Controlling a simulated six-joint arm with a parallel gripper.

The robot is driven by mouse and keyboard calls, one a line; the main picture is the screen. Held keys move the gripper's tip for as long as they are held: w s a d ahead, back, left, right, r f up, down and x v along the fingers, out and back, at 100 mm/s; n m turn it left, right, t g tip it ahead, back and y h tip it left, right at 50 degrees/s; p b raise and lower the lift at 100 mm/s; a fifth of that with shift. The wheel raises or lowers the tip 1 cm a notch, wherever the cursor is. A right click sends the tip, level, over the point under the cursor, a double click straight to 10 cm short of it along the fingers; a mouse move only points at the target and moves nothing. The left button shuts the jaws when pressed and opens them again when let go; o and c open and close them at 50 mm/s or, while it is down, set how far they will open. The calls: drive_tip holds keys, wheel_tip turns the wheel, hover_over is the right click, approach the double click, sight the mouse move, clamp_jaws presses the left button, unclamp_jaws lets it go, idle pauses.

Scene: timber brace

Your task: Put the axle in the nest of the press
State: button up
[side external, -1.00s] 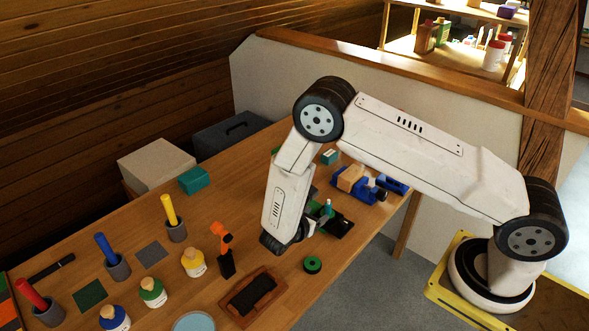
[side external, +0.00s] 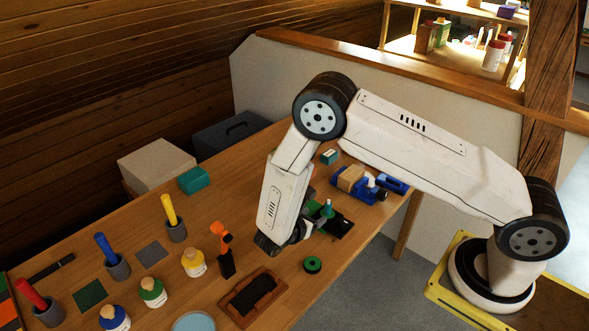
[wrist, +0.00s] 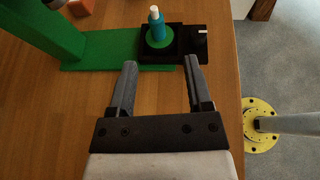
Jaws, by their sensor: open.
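The axle, a teal pin with a white tip (wrist: 155,24), stands upright in the black nest (wrist: 174,49) of the green press (wrist: 100,52). A green round part surrounds its foot. In the side view the teal pin (side external: 327,208) stands beside the green press, just right of my gripper. My gripper (wrist: 160,66) is open and empty in the wrist view. Its two fingers point toward the nest, with the pin beyond the fingertips and apart from them. In the side view my wrist partly hides the press.
A green ring (side external: 313,265) and a brown tray with a dark inset (side external: 252,296) lie near the front table edge. An orange-topped black tool (side external: 225,255) stands left of my gripper. A blue device (side external: 357,184) lies behind the press. Bottles and coloured handles stand at left.

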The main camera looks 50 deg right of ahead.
drive_tip(key=s+a+r+m+y, duration=0.1)
drive_tip(key=s+r+m+y, duration=0.4)
drive_tip(key=r+m, duration=0.3)
drive_tip(key=s+a+r+m+t+y, duration=0.1)
drive_tip(key=s+r+m+y, duration=0.5)
drive_tip(key=m, duration=0.5)
wheel_tip(320, 180, up, 3)
drive_tip(key=shift+s+a+f+y, duration=0.15)
drive_tip(key=shift+a+y, duration=0.2)
drive_tip(key=shift+y, duration=0.75)
